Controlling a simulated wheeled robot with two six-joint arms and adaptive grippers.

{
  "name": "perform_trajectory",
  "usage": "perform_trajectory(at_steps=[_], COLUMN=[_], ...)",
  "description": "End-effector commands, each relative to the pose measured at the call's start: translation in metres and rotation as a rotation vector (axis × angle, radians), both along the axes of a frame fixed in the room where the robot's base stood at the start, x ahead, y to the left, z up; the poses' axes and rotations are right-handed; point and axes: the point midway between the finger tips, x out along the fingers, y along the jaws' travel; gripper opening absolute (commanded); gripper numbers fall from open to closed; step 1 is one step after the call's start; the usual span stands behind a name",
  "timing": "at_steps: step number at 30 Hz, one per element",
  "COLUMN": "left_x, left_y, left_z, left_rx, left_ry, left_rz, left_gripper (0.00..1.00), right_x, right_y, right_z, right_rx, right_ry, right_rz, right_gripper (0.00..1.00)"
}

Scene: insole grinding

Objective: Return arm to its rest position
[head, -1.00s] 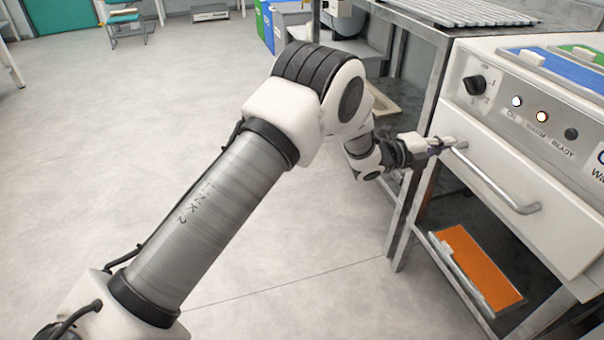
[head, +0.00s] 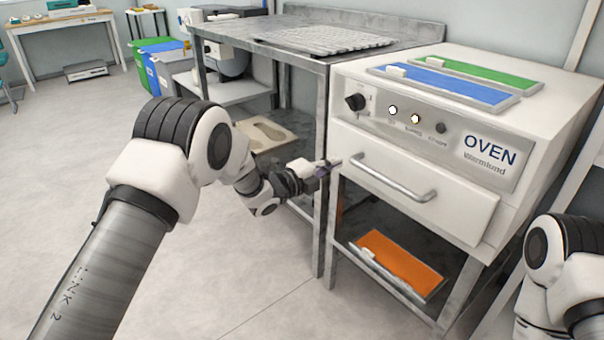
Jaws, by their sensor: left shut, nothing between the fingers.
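My left arm comes in from the left. Its gripper (head: 328,164) is shut and empty, close to the left end of the oven drawer's handle (head: 395,178); I cannot tell whether it touches the oven. The white oven (head: 480,125) has its front drawer closed. Part of my right arm (head: 560,265) shows at the lower right edge, but its gripper is out of the picture.
Blue (head: 445,88) and green (head: 490,73) trays lie on the oven. An orange tray (head: 400,262) sits on the shelf below. A metal table (head: 265,35) with a ribbed rack (head: 325,38) stands left of the oven. Open floor (head: 60,150) lies at the left.

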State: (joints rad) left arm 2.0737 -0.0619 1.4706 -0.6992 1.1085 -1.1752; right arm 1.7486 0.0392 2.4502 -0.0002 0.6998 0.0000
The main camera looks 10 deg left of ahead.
Motion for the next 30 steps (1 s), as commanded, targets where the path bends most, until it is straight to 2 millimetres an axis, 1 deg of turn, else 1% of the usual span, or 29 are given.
perform_trajectory(at_steps=[1, 9, 13, 15, 17, 19, 20, 21, 23, 24, 26, 27, 29, 30], left_x=[-0.010, -0.058, -0.073, -0.077, -0.081, -0.092, -0.101, -0.116, -0.143, -0.164, -0.200, -0.226, -0.268, -0.298], left_y=[0.010, 0.047, 0.058, 0.061, 0.060, 0.057, 0.056, 0.056, 0.060, 0.064, 0.073, 0.079, 0.091, 0.098], left_z=[0.003, 0.001, 0.000, -0.007, -0.022, -0.055, -0.073, -0.101, -0.147, -0.177, -0.218, -0.243, -0.274, -0.292], left_rx=[-0.002, -0.004, -0.002, 0.000, 0.000, 0.003, 0.002, -0.002, -0.009, -0.028, -0.072, -0.106, -0.167, -0.207], left_ry=[0.007, 0.008, 0.008, 0.016, 0.039, 0.097, 0.138, 0.206, 0.341, 0.455, 0.644, 0.774, 0.967, 1.090], left_rz=[0.004, 0.003, 0.002, 0.001, 0.000, -0.006, -0.004, 0.011, 0.058, 0.103, 0.193, 0.262, 0.385, 0.476], left_gripper=[0.00, 0.00, 0.00, 0.00, 0.00, 0.00, 0.00, 0.00, 0.00, 0.00, 0.00, 0.00, 0.00, 0.00], right_x=[0.000, 0.001, 0.001, 0.001, 0.001, 0.001, 0.001, 0.001, 0.001, 0.001, 0.001, 0.001, 0.001, 0.001], right_y=[0.000, 0.000, 0.000, 0.000, 0.000, 0.000, 0.000, 0.000, 0.000, 0.000, 0.000, 0.000, 0.000, 0.000], right_z=[0.007, 0.019, 0.022, 0.022, 0.021, 0.021, 0.021, 0.021, 0.021, 0.021, 0.021, 0.021, 0.021, 0.021], right_rx=[0.000, 0.000, 0.000, 0.000, 0.000, 0.000, 0.000, 0.000, 0.000, 0.000, 0.000, 0.000, 0.000, 0.000], right_ry=[0.001, -0.002, -0.002, -0.002, -0.002, -0.002, -0.002, -0.002, -0.002, -0.002, -0.002, -0.002, -0.002, -0.002], right_rz=[0.000, -0.001, -0.001, -0.001, -0.001, -0.001, -0.001, -0.001, -0.001, -0.001, -0.001, -0.001, -0.001, -0.001], right_gripper=[0.40, 0.40, 0.40, 0.40, 0.40, 0.40, 0.40, 0.40, 0.40, 0.40, 0.40, 0.40, 0.40, 0.40])
